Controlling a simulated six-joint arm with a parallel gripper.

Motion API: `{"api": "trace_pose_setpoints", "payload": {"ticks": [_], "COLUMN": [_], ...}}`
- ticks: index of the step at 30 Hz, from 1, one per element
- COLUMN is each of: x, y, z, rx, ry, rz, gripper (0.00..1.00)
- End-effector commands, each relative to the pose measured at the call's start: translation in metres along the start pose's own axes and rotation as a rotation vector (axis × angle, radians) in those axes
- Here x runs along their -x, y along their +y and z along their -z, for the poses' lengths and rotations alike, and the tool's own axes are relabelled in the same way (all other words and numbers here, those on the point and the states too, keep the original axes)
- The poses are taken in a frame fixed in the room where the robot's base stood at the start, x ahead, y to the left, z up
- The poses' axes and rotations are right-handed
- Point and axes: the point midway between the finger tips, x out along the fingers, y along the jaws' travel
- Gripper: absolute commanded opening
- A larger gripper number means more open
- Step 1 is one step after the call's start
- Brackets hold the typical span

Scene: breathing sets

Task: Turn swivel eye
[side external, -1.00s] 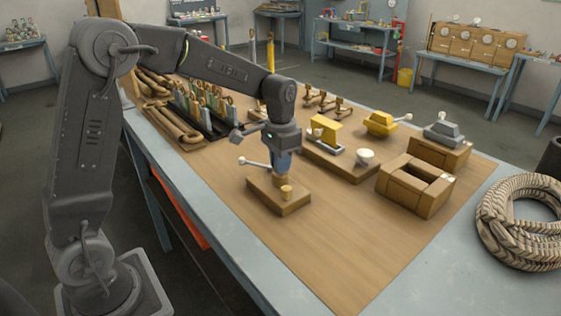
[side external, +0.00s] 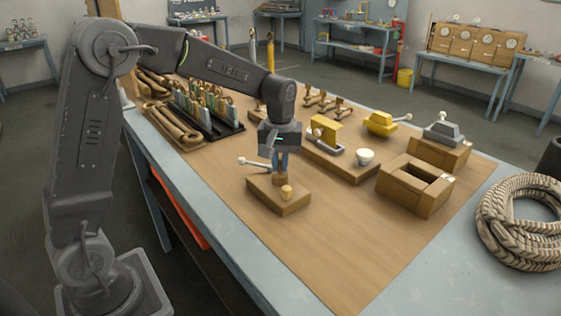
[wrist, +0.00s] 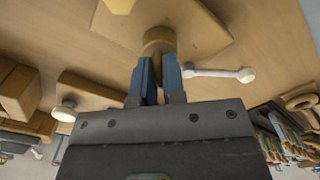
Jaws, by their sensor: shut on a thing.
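The swivel eye shows as a short brown round post (side external: 280,179) standing on a wooden block (side external: 265,196). It also shows in the wrist view (wrist: 159,40) at the fingertips. My gripper (side external: 280,164) is above the block, pointing down, with its blue fingers (wrist: 157,75) shut on the top of the swivel eye. A pale lever with a ball end (side external: 254,163) sticks out to the left beside the fingers; in the wrist view the lever (wrist: 220,73) points right. A short light peg (side external: 287,191) stands on the block's near side.
A wooden box frame (side external: 415,186) is further right. A rack of upright tools (side external: 208,112) stands behind left. A rope coil (side external: 522,225) lies at the right. The front mat is clear.

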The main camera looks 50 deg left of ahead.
Motion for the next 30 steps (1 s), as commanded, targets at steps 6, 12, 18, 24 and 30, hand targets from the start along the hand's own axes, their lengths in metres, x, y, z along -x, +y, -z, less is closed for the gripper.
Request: {"api": "trace_pose_setpoints", "payload": {"ticks": [6, 12, 18, 24, 30], "x": [0.0014, 0.0014, 0.0014, 0.0015, 0.0015], "y": [0.0003, 0.0003, 0.0003, 0.0004, 0.0004], "z": [0.0003, 0.0003, 0.0003, 0.0004, 0.0004], "rx": [0.208, 0.398, 0.588, 0.778, 0.968], "ry": [0.001, 0.001, 0.001, 0.001, 0.001], "rz": [-0.003, -0.003, -0.003, -0.003, -0.004], "gripper": [0.00, 0.00, 0.00, 0.00, 0.00]}}
